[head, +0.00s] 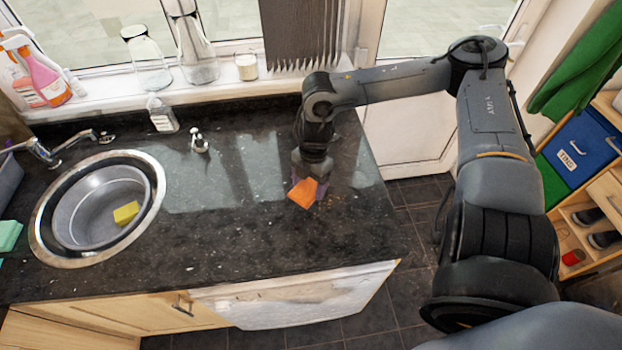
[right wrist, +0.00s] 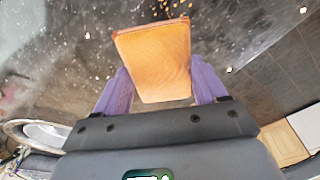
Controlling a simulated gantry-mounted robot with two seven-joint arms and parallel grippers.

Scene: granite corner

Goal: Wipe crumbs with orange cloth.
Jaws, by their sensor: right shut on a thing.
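The orange cloth (head: 302,193) is at the right end of the dark granite counter in the head view. My right gripper (head: 313,182) is shut on it from above. In the right wrist view the cloth (right wrist: 155,58) sits between the two purple fingers of my right gripper (right wrist: 160,92). Small yellow-orange crumbs (right wrist: 172,8) lie on the counter just beyond the cloth. They show as faint specks in the head view (head: 332,199), right beside the cloth. I cannot tell whether the cloth touches the counter. My left gripper is not in view.
A round steel sink (head: 98,210) with a yellow sponge (head: 126,213) is at the left. A soap dispenser (head: 200,143) and a white bottle (head: 162,115) stand at the back of the granite counter (head: 230,230). Its middle is clear. Its right edge is near the cloth.

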